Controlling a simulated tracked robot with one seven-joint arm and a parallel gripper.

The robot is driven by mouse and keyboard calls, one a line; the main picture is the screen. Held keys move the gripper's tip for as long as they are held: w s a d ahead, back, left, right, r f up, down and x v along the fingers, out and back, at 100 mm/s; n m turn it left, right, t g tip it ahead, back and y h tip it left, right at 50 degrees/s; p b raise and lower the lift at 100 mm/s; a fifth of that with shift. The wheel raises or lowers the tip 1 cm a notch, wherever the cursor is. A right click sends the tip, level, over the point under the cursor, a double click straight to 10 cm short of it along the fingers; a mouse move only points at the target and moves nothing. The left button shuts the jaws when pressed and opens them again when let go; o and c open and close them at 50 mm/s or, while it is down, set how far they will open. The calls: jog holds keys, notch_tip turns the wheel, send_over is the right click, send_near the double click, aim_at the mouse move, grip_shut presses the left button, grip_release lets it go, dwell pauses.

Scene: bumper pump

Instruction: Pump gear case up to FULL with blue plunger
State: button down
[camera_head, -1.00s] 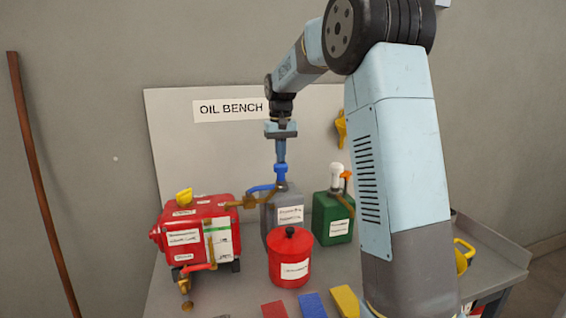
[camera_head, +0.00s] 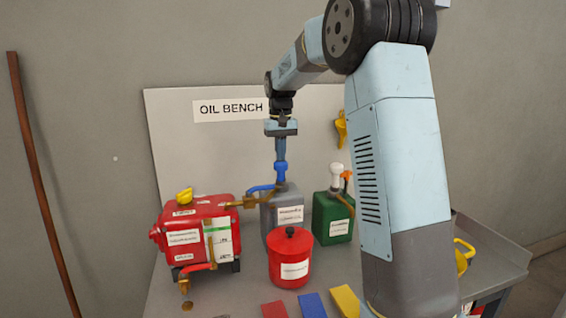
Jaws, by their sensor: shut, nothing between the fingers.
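The blue plunger (camera_head: 280,167) stands upright on top of the grey jug (camera_head: 270,212), with a short length of stem showing under its knob. A blue spout and a brass hose run from the jug toward the red gear case (camera_head: 185,222) on the left. The gear case has a white and green gauge strip (camera_head: 221,243) on its front; its level and small lettering are too small to read. My gripper (camera_head: 280,157) points straight down, shut and empty, with its fingertips at the top of the plunger knob. I cannot tell whether they touch it.
A green jug (camera_head: 333,218) with a white plunger (camera_head: 336,176) stands to the right. A red lidded can (camera_head: 290,262) stands in front of the grey jug. Red, blue and yellow blocks lie at the bench front. A yellow can (camera_head: 463,256) is at right.

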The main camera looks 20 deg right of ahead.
jog(key=shift+f, duration=1.65)
jog(key=shift+r, duration=2.15)
jog(key=shift+r, duration=3.45)
